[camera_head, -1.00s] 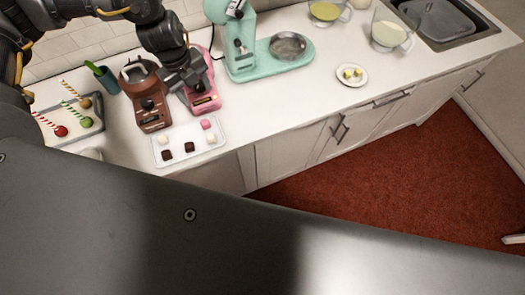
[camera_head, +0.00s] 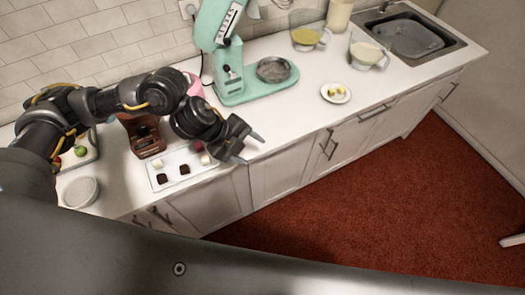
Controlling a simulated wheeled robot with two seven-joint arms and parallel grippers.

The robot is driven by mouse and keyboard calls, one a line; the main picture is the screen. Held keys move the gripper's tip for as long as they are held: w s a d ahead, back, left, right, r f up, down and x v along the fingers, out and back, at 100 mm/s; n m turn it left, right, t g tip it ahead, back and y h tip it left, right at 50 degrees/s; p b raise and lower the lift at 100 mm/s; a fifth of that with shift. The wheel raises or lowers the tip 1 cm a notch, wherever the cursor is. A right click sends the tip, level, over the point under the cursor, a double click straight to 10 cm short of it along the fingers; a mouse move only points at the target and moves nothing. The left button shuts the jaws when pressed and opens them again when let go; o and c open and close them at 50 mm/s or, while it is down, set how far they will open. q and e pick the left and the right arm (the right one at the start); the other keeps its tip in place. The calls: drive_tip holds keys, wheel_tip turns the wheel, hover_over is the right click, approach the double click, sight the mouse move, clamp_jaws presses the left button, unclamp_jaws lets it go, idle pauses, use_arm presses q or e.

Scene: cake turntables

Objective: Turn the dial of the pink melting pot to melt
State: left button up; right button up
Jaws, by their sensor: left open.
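The pink melting pot (camera_head: 195,86) stands on the counter near the back wall, left of the mint-green mixer. My left arm covers nearly all of it, and only a small pink part of its upper side shows. Its dial is hidden. My left gripper (camera_head: 252,149) is open and empty, its two fingers pointing right. It is in front and to the right of the pink pot, above the counter's front edge and apart from the pot. My right gripper is not in view.
A brown melting pot (camera_head: 144,139) stands to the left. A white tray (camera_head: 168,184) with several sweets lies in front of the pots. The mint-green mixer (camera_head: 229,72) stands behind my gripper. A small plate (camera_head: 335,99) is farther right, with bare counter around it.

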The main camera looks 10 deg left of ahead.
use_arm(q)
drive_tip(key=shift+s+d+r+n+t+h, duration=0.1)
drive_tip(key=shift+d+h, duration=0.1)
drive_tip(key=shift+d, duration=0.45)
drive_tip(key=shift+s+d+r+n+t+h, duration=0.1)
drive_tip(key=shift+s+d+h, duration=0.1)
drive_tip(key=shift+d, duration=0.4)
drive_tip(key=shift+s+d+r+n+t+h, duration=0.1)
drive_tip(key=shift+d+h, duration=0.1)
drive_tip(key=shift+d, duration=0.45)
